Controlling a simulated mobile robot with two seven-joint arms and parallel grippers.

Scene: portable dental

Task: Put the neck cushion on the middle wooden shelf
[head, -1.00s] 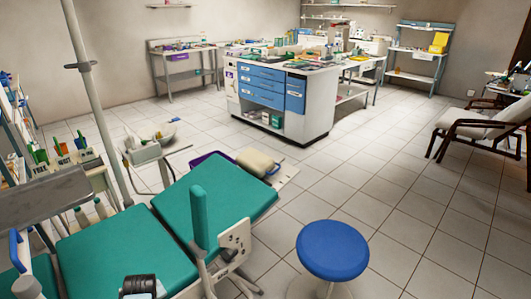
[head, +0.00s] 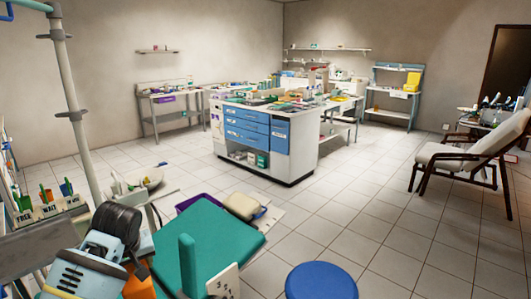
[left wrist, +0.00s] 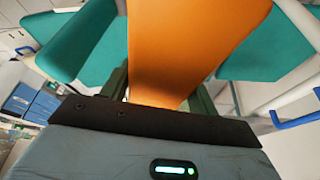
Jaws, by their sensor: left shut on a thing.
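My left gripper (head: 128,270) is low at the left of the head view, over the green dental chair. It is shut on a smooth orange piece (head: 141,286), which looks like the neck cushion; its lower part is cut off. In the left wrist view the orange piece (left wrist: 180,45) rises from between the fingers of my left gripper (left wrist: 160,92). Wall shelves show far off: a short one (head: 158,51) at the left and a longer one (head: 325,48) at the back. I cannot tell which is the middle wooden shelf. My right gripper is not in view.
The green chair (head: 205,250) is close in front, with a blue stool (head: 320,281) to its right. A cream pad (head: 241,206) lies beyond. A cabinet with blue drawers (head: 247,133) stands mid-room. A reclining chair (head: 462,155) is at the right. Tiled floor between is clear.

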